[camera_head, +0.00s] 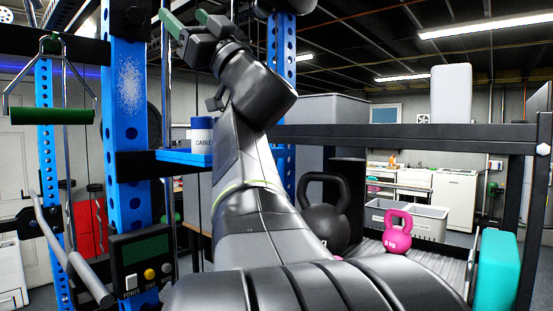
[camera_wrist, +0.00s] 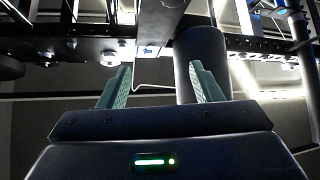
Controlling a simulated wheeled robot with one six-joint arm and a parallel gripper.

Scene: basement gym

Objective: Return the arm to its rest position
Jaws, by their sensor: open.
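My gripper (camera_head: 187,26) is at the upper left of the head view, at the end of my raised arm, which stretches up from the bottom middle. Its two green fingers are apart and nothing shows between them. In the wrist view my gripper (camera_wrist: 160,85) also shows open and empty, with its fingers pointing up toward dark beams and a bright ceiling light. The gripper is close to the blue rack upright (camera_head: 124,100) and a thin vertical rod. I cannot tell whether it touches either.
A blue shelf (camera_head: 180,157) with a blue-and-white can (camera_head: 202,135) stands left of my arm. A black kettlebell (camera_head: 326,212) and a pink kettlebell (camera_head: 397,232) stand right of it. A dark crossbar (camera_head: 400,138) spans the right side. A green-handled pulley grip (camera_head: 52,116) hangs left.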

